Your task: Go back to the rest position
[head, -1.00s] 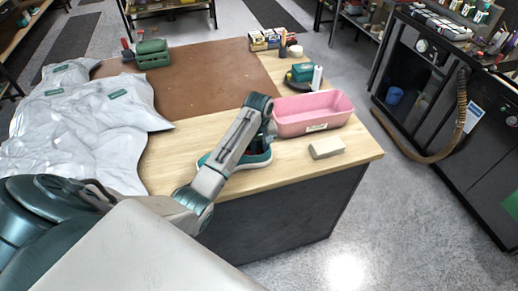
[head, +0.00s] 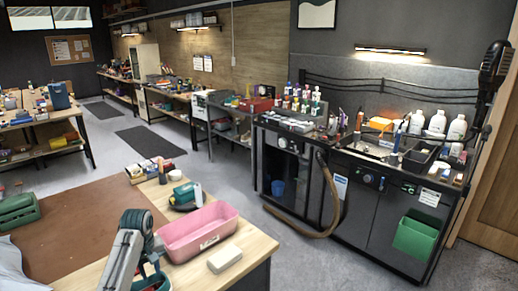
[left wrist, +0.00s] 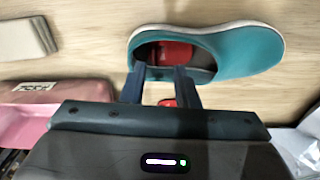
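My left gripper (left wrist: 160,92) is at the heel end of a teal slip-on sneaker (left wrist: 235,50) in the left wrist view. Its two dark fingers stand apart, with the heel edge and a small red piece showing between them. The sneaker rests on the wooden tabletop, with red inside its opening. In the head view, the left arm comes down at the lower left over the sneaker (head: 158,281), which is mostly hidden by the arm and the frame edge. My right gripper is not in view.
A pink tub (head: 200,232) and a beige block (head: 225,259) lie right of the arm. A teal-and-white item (head: 186,195) on a dark dish stands behind. A green box (head: 18,210) is at the left.

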